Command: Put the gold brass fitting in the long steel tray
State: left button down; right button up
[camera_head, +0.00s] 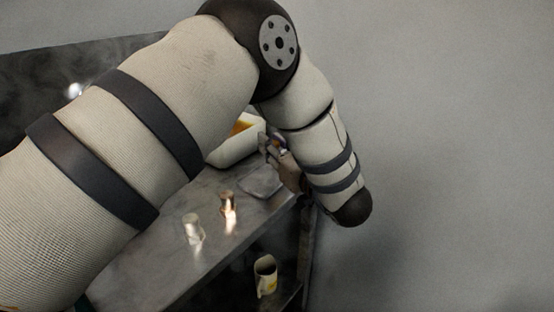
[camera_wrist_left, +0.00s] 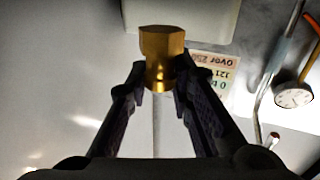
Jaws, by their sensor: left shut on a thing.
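The gold brass fitting (camera_wrist_left: 161,48) is upright between the fingertips of my left gripper (camera_wrist_left: 160,76) in the left wrist view. It has a hexagonal upper part and a narrower round lower part. The gripper is shut on it. In the head view my left gripper (camera_head: 278,156) is beside a pale tub, and my arm partly blocks the view. I cannot make out the fitting clearly there. I cannot pick out the long steel tray with certainty in either view. My right gripper is not in view.
The pale tub (camera_head: 239,146) has orange contents. A silvery piece (camera_head: 192,229) and a coppery piece (camera_head: 228,206) stand on the metal worktop (camera_head: 160,266). A mug (camera_head: 265,276) is lower down. The wrist view shows a printed card (camera_wrist_left: 215,78) and a dial gauge (camera_wrist_left: 293,95).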

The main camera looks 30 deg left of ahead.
pick_arm(q)
jog(key=f, duration=0.3)
jog(key=shift+w+a+f, duration=0.2)
jog(key=shift+w+f, duration=0.05)
jog(key=shift+f, duration=0.1)
jog(key=shift+r, duration=0.15)
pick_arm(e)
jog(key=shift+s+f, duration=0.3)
pick_arm(q)
jog(key=c, duration=1.4)
grip_release()
jog(key=shift+f, duration=0.2)
jog(key=shift+c, duration=0.2)
jog(key=shift+r, duration=0.25)
jog(key=v, duration=1.2)
